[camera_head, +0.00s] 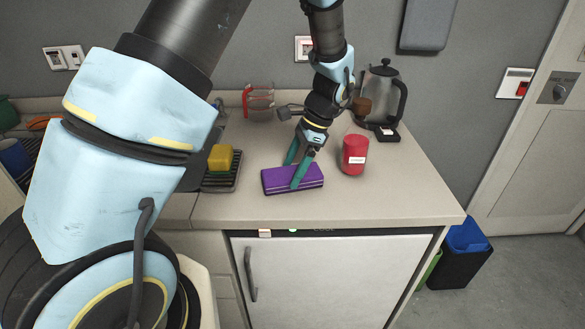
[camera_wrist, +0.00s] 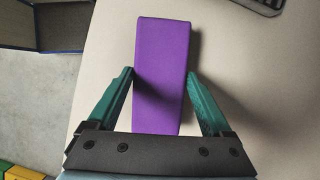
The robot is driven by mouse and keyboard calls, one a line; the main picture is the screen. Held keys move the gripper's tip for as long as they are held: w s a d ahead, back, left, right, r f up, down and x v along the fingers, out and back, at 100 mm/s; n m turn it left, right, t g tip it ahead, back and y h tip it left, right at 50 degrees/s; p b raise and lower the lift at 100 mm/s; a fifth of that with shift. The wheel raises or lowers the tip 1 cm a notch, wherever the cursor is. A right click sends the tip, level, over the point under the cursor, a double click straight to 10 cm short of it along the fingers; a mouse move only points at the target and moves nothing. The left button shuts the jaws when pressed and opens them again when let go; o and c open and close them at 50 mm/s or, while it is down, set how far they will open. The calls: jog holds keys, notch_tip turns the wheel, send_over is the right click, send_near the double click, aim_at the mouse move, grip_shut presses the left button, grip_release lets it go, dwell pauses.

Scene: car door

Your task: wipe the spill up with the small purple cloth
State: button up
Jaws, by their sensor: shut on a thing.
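The small purple cloth (camera_head: 292,178) is a folded, block-like purple piece lying on the counter near its front edge. It also shows in the wrist view (camera_wrist: 162,70), long side running away from the gripper. My gripper (camera_head: 297,170) reaches down to it from above, with one teal finger on its front side and the other behind. In the wrist view the fingers of my gripper (camera_wrist: 160,78) stand on either side of the cloth, shut on it. I cannot make out a spill in either view; the counter under the cloth is hidden.
A red can (camera_head: 354,155) stands right of the cloth on the counter (camera_head: 400,195). A kettle (camera_head: 381,95) is behind it. A yellow sponge (camera_head: 220,157) sits on a dark rack (camera_head: 222,180) to the left. The front right counter is clear.

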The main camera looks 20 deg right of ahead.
jog(key=shift+w+a, duration=0.3)
jog(key=shift+a, duration=0.65)
jog(key=shift+r+p, duration=3)
jog(key=shift+r, duration=0.55)
